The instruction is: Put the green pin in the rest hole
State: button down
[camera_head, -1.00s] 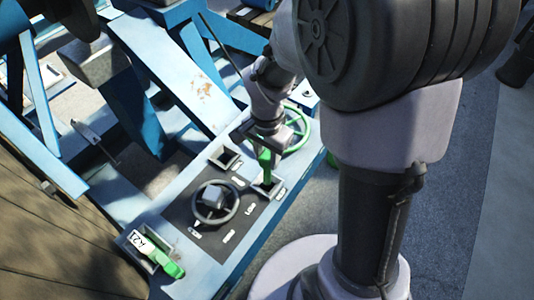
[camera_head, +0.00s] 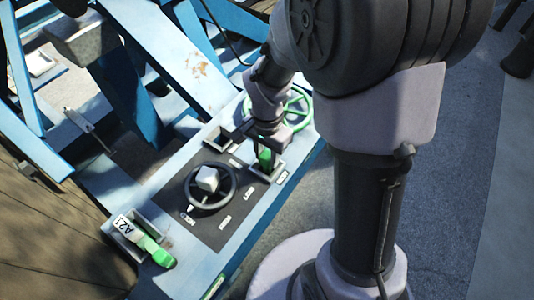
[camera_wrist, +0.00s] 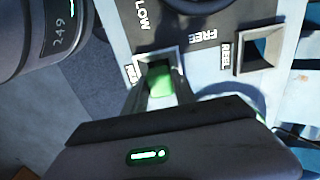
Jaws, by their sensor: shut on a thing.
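The green pin (camera_head: 265,157) is upright in my gripper (camera_head: 266,146), which is shut on its top. The pin is at the square socket (camera_head: 257,173) on the right side of the dark control panel. In the wrist view the green pin (camera_wrist: 160,84) shows below my gripper, with its lower end inside the outline of the socket frame (camera_wrist: 141,58). The label beside this socket is too blurred to read. How deep the pin sits is hidden. A second square socket (camera_wrist: 262,45), labelled REEL, is empty.
A dark handwheel (camera_head: 207,187) stands on the panel. A green-handled piece (camera_head: 150,246) with a white A21 tag lies in a tray at the lower left. A green wheel (camera_head: 298,108) is just behind my gripper. Blue frame beams (camera_head: 200,65) rise behind the panel.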

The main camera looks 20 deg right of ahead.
jog(key=shift+f, duration=0.25)
dwell(0.3)
jog(key=c, duration=0.9)
grip_release()
jog(key=shift+r, duration=0.15)
notch_tip(320, 180, up, 17)
jog(key=p, duration=0.4)
jog(key=shift+r, duration=0.1)
